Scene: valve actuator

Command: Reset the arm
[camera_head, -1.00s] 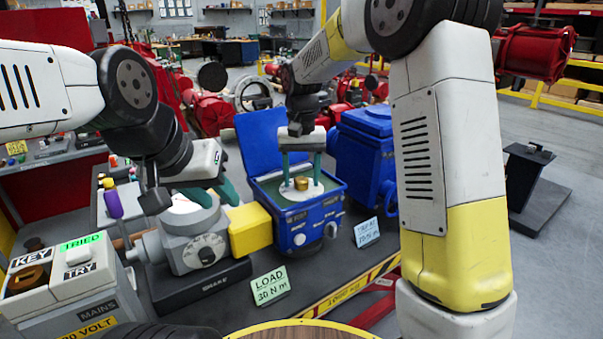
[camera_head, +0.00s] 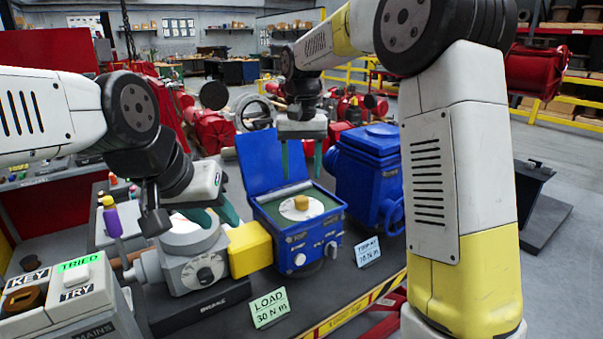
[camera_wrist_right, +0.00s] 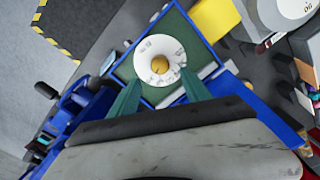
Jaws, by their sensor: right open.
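The blue actuator box (camera_head: 297,228) stands on the bench with its lid tilted up at the back. Inside it, a brass knob (camera_head: 301,202) sits at the centre of a white dial; the knob also shows in the right wrist view (camera_wrist_right: 159,65). My right gripper (camera_head: 303,165) is open and empty, above and behind the dial, its green fingers apart and clear of the knob. My left gripper (camera_head: 212,212) is at the top of the grey brake unit (camera_head: 196,262), left of the box. Its green fingers partly show; any contact is hidden.
A yellow block (camera_head: 249,248) joins the brake unit to the box. A closed blue housing (camera_head: 367,170) stands to the right.

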